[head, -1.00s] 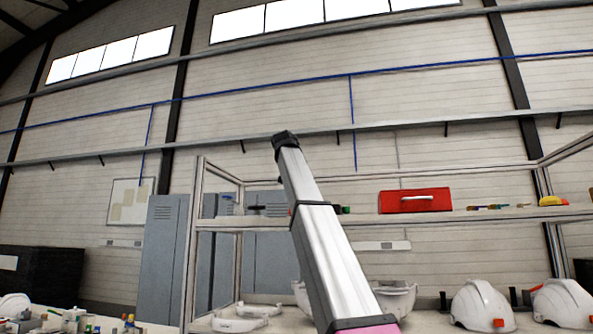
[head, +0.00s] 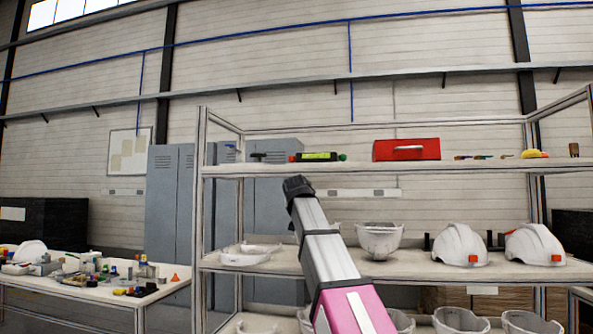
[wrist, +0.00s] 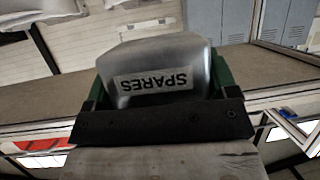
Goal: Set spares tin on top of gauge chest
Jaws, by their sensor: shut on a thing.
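The spares tin (wrist: 165,62) is a grey metal tin with a white label reading SPARES, upside down in the wrist view. My gripper (wrist: 163,88) is shut on it, with green finger parts at both sides of the tin. The lower part of the tin is hidden behind a dark bar of my gripper. In the head view a red chest with a pale handle (head: 407,149) stands on the upper shelf; it is likely the gauge chest, but I read no name on it. My gripper and the tin cannot be made out in the head view.
The upper shelf (head: 270,170) also holds a green and black tool (head: 317,157) left of the red chest and small items to its right. White helmet shells (head: 460,246) stand on the shelf below. A cluttered table (head: 75,291) is at left. The red chest's top looks clear.

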